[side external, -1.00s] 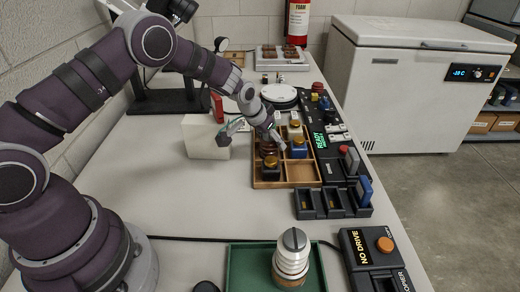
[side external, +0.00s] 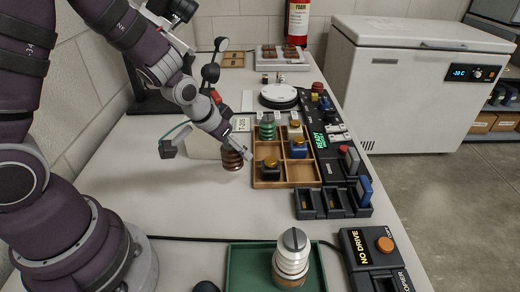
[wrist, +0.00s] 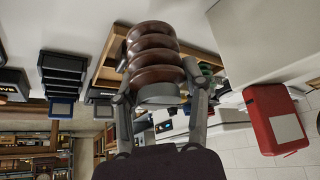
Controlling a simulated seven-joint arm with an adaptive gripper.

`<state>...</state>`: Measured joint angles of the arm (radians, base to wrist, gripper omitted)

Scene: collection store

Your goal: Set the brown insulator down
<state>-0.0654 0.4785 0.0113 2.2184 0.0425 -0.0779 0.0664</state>
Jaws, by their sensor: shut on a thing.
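The brown insulator (side external: 232,160), a stack of glossy ribbed discs, is in my gripper (side external: 234,143), just left of the wooden compartment tray (side external: 254,182). It looks about upright, with its lower end close to the table; I cannot tell whether it touches. In the wrist view, the fingers of my gripper (wrist: 158,98) are shut on the grey end of the brown insulator (wrist: 153,58). The wooden tray also shows behind it in the wrist view (wrist: 108,62).
The tray holds a green insulator (side external: 267,129), a black piece (side external: 271,169), a blue piece (side external: 299,147) and a white piece (side external: 295,131). A white insulator (side external: 291,262) stands on a green tray (side external: 240,262).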

